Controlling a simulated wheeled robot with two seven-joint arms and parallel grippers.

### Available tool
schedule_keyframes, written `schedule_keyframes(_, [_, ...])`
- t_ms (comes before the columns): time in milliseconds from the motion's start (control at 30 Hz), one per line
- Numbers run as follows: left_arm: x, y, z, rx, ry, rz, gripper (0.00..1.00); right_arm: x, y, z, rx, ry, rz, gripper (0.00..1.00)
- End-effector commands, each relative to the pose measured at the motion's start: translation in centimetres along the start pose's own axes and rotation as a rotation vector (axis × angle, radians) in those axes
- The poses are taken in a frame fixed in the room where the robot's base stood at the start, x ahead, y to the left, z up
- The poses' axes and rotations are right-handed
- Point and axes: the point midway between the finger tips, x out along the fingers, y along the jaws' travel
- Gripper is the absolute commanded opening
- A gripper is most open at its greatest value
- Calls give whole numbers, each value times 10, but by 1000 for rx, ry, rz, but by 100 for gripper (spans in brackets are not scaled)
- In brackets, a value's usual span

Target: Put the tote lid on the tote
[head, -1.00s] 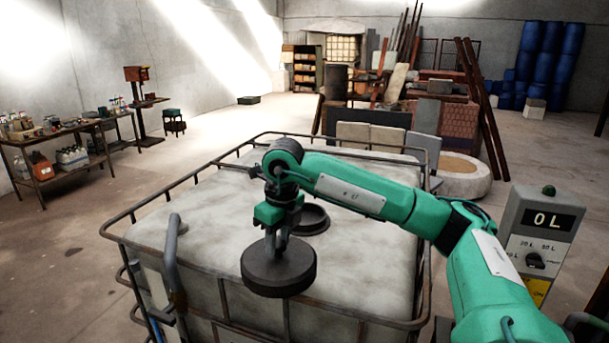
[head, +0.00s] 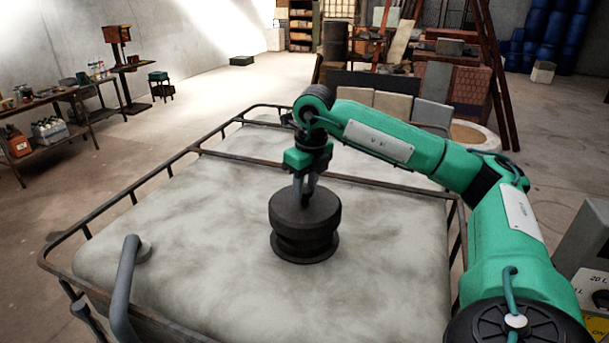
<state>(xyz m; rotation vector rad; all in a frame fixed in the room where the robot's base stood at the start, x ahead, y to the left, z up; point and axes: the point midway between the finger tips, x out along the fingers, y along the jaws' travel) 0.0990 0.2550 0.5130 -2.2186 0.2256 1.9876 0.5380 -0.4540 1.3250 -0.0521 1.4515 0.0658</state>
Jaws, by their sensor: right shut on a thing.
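The tote (head: 190,240) is a large pale, grimy tank in a rusty metal cage, filling the lower middle of the head view. Its dark round opening collar (head: 304,252) stands on the top surface. The tote lid (head: 305,214) is a dark thick disc, roughly level and directly over the collar. It hides most of the collar's opening, and I cannot tell whether it is seated or just above. My right gripper (head: 305,188) points down and is shut on the lid's top. My left gripper is not in view.
A grey bent pipe (head: 126,285) rises at the tote's near left. The cage's top rail (head: 330,165) runs across the tote behind the lid. A control box (head: 585,255) stands at the right edge. A shelf bench with bottles (head: 50,130) is far left.

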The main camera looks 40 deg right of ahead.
Motion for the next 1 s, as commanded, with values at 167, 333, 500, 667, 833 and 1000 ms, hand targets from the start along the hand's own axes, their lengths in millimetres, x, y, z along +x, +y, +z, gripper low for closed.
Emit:
schedule_keyframes(167, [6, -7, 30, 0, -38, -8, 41, 10, 0, -1, 0, 1, -1, 0])
schedule_keyframes(333, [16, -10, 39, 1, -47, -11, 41, 26, 0, -3, 0, 0, 0, 0])
schedule_keyframes(500, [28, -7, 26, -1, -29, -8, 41, 44, 0, -6, 0, 1, 0, 0])
schedule_keyframes(667, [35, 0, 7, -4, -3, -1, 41, 55, 0, -7, 0, 0, 0, 0])
schedule_keyframes(833, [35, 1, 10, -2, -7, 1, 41, 57, 0, -7, 0, 0, 0, 0])
schedule_keyframes(1000, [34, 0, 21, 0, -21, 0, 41, 56, 0, -7, 0, 0, 0, 0])
